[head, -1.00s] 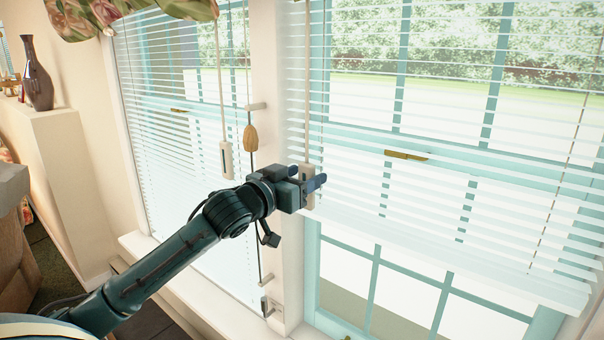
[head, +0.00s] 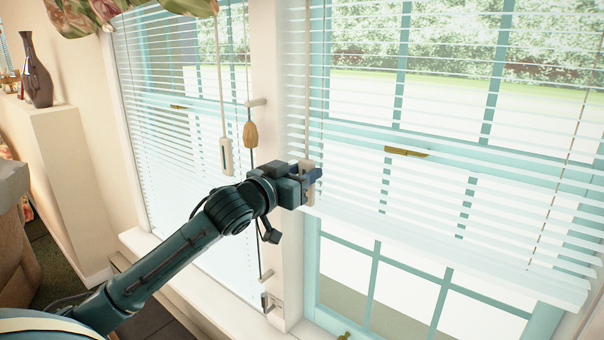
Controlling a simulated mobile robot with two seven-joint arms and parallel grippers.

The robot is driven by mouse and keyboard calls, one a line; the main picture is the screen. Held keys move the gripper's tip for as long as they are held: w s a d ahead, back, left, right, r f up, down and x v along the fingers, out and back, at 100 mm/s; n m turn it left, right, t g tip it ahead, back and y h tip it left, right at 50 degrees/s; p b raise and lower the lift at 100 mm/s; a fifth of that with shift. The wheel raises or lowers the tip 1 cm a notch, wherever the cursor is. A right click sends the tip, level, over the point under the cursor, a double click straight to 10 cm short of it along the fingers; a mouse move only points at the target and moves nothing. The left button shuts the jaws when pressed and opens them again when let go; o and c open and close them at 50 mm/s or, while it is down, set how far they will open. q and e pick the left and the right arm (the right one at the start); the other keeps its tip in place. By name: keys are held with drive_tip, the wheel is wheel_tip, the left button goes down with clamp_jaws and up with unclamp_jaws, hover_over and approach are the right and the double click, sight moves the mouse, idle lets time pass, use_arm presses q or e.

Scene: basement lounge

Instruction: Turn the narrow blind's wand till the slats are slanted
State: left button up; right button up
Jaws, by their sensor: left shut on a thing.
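Two white slatted blinds hang side by side. The left blind (head: 180,120) looks smaller in the picture; the right blind (head: 450,135) looks wider. I cannot tell surely which is the narrow one. A pale wand (head: 225,155) hangs at the left blind's right edge, free. My left gripper (head: 312,180) is shut on the handle of another wand (head: 306,163), hanging at the right blind's left edge. The fingers hide part of that handle. The right blind's slats look thin, with clear gaps showing the outdoors. My right gripper is not in view.
A wooden cord pull (head: 250,134) hangs between the blinds, beside a wall post (head: 267,75). The window sill (head: 215,311) runs below. A brown vase (head: 37,75) stands on a ledge at the left. Floral fabric (head: 95,14) hangs at the top.

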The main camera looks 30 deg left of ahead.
use_arm(q)
drive_tip(key=shift+d+y, duration=0.1)
drive_tip(key=shift+y, duration=0.2)
drive_tip(key=shift+w+d+f+n+g+y+b, duration=0.15)
drive_tip(key=shift+n+g+y, duration=0.2)
drive_tip(key=shift+n+y, duration=1)
drive_tip(key=shift+s+d+r+n+g+y+b, duration=0.1)
drive_tip(key=shift+n+g+y, duration=0.3)
drive_tip(key=shift+n+y, duration=0.95)
drive_tip(key=shift+w+d+f+n+g+y+b, duration=0.15)
drive_tip(key=shift+n+g+y, duration=0.35)
drive_tip(key=shift+y, duration=1.5)
drive_tip(key=shift+s+r+n, duration=0.1)
drive_tip(key=shift+r+n, duration=0.05)
drive_tip(key=shift+n, duration=0.15)
drive_tip(key=o, duration=1)
drive_tip(key=b+v, duration=0.2)
drive_tip(key=v, duration=1.1)
drive_tip(key=shift+d+b, duration=0.1)
drive_tip(key=shift+b, duration=0.25)
